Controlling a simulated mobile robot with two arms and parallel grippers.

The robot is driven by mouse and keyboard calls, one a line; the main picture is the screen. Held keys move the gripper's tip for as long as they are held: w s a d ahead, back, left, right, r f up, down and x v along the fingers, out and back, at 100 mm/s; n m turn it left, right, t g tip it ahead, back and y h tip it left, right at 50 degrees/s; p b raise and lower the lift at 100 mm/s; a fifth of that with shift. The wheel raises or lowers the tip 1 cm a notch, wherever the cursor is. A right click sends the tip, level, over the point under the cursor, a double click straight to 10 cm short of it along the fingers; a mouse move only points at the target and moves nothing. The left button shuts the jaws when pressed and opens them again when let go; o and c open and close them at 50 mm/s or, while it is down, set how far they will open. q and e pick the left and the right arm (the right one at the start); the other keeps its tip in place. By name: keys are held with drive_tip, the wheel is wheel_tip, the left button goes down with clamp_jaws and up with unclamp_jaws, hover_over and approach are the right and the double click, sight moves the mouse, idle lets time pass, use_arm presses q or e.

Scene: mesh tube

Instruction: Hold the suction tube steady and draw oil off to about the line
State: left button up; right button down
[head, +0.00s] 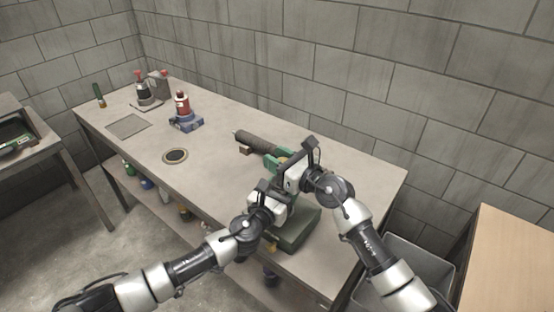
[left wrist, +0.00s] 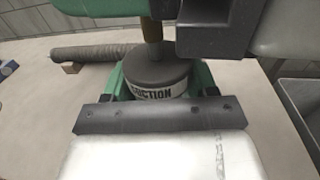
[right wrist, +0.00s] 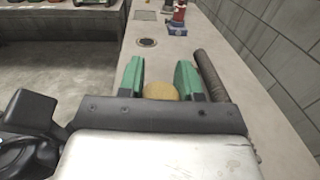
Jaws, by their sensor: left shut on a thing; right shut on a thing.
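The suction tube's grey-and-white body (left wrist: 158,77) carries a label ending in "UCTION" in the left wrist view. My left gripper (left wrist: 160,82) has its green fingers on either side of that body and is shut on it. A brass-coloured rod (left wrist: 152,28) rises from its grey cap. My right gripper (head: 282,160) is just above, shut on a tan round piece (right wrist: 160,91) between its green fingers. In the head view the hands hide most of the tube. The oil and the line do not show.
A dark ribbed tube (head: 256,140) lies on the workbench (head: 225,165) behind the hands, by a small wooden block. A green base (head: 296,232) stands below them. A red bottle (head: 182,103) on a blue stand is further left. A grey bin (head: 412,268) is at right.

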drive_tip(key=c, duration=0.7)
unclamp_jaws()
drive_tip(key=shift+c, duration=0.2)
drive_tip(key=v, duration=1.2)
